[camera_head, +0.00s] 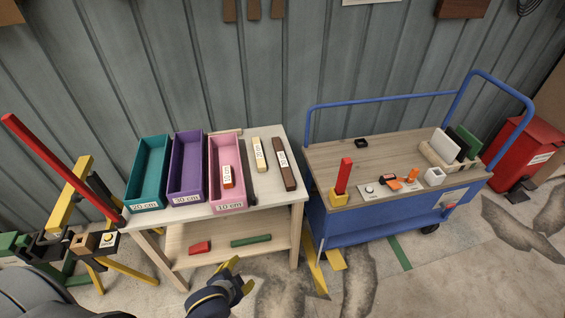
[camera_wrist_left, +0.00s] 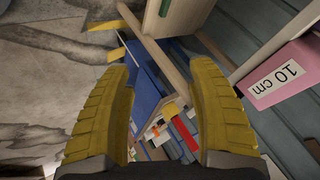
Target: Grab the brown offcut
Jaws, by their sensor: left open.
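The brown offcut (camera_head: 286,164) is a dark brown bar with a white label. It lies on the right side of the white table top (camera_head: 262,196), beside a tan labelled bar (camera_head: 259,153). My left gripper (camera_head: 240,273), with yellow fingers, is low in front of the table, below the level of its top and apart from the offcut. In the left wrist view the fingers (camera_wrist_left: 162,80) are spread wide with nothing between them. The brown offcut cannot be made out in that view. My right gripper is not in view.
Teal (camera_head: 149,172), purple (camera_head: 187,168) and pink (camera_head: 227,171) bins stand left of the bars. An orange labelled piece (camera_head: 227,177) is in the pink bin. Red (camera_head: 200,247) and green (camera_head: 251,240) pieces lie on the lower shelf. A blue cart (camera_head: 340,226) stands right.

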